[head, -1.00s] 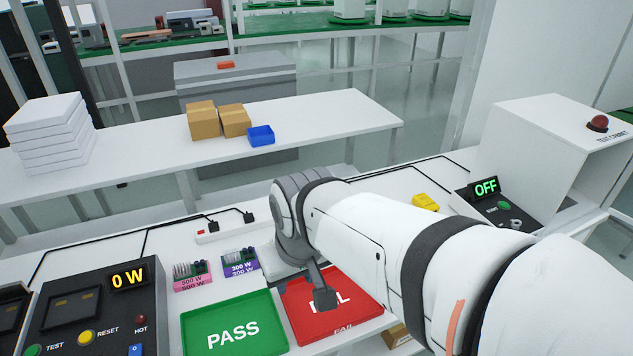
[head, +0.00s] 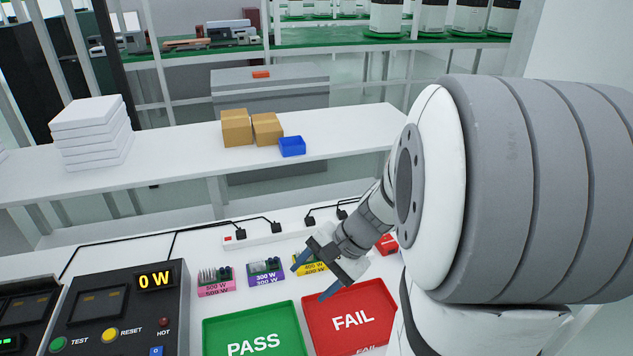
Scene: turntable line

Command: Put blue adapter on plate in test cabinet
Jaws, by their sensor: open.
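I cannot make out a blue adapter or a plate for certain. The test cabinet does not show now; my large arm links cover the right side of the head view. My gripper (head: 311,281) is open and empty, its two fingers pointing left. It hangs above the bench near the yellow 400 W bin (head: 312,268) and the back left of the red FAIL tray (head: 348,345).
The green PASS tray (head: 215,340), a pink 500 W bin (head: 216,286), a purple 300 W bin (head: 266,280) and a tester panel (head: 120,305) share the bench. A power strip (head: 265,238) lies behind. Cardboard boxes (head: 237,128) and a blue bin (head: 292,147) stand on the back table.

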